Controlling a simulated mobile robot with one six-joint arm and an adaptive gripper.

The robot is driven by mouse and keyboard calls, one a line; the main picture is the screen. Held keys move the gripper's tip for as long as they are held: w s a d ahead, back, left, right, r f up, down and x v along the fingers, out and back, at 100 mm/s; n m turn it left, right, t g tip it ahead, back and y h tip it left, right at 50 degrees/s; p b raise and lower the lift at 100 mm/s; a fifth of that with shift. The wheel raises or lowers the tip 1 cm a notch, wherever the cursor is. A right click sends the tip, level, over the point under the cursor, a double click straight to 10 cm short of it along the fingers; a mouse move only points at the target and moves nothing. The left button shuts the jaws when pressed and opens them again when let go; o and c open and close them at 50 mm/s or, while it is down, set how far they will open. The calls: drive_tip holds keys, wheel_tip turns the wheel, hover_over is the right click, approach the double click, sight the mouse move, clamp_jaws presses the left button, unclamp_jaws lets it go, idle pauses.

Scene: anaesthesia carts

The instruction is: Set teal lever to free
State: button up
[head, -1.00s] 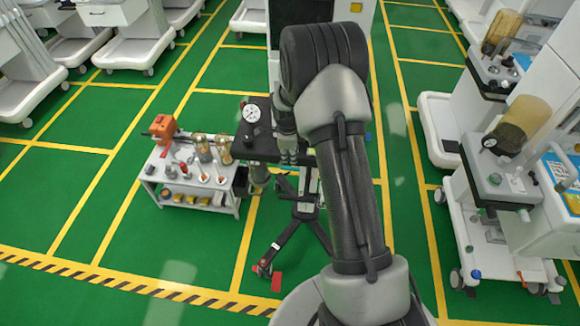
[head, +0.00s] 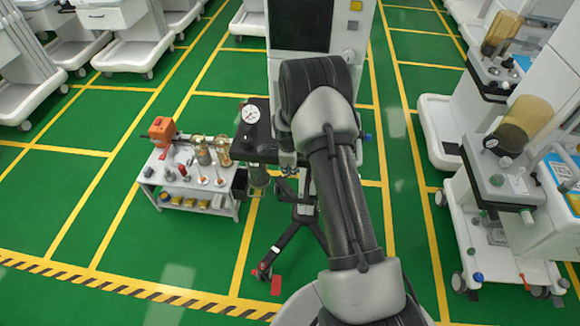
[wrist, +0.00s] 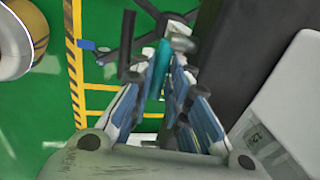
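The teal lever (wrist: 159,68) shows in the wrist view as a slim teal bar at the far end of my gripper (wrist: 168,72), beside the left fingertip. I cannot tell whether they touch. The two blue and white fingers run toward it with a narrow gap between them, so my gripper is open. In the head view my gripper (head: 287,160) points down by the right end of a dark machine top with a white gauge (head: 250,114). I cannot make out the lever there, and the arm covers part of that area.
A small trolley (head: 190,188) with an orange device (head: 162,130) and glass canisters stands left of the machine. A dark wheeled base (head: 280,245) spreads on the floor below. White carts (head: 495,190) line the right. Green floor is open at the front left.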

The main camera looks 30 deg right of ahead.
clamp_jaws()
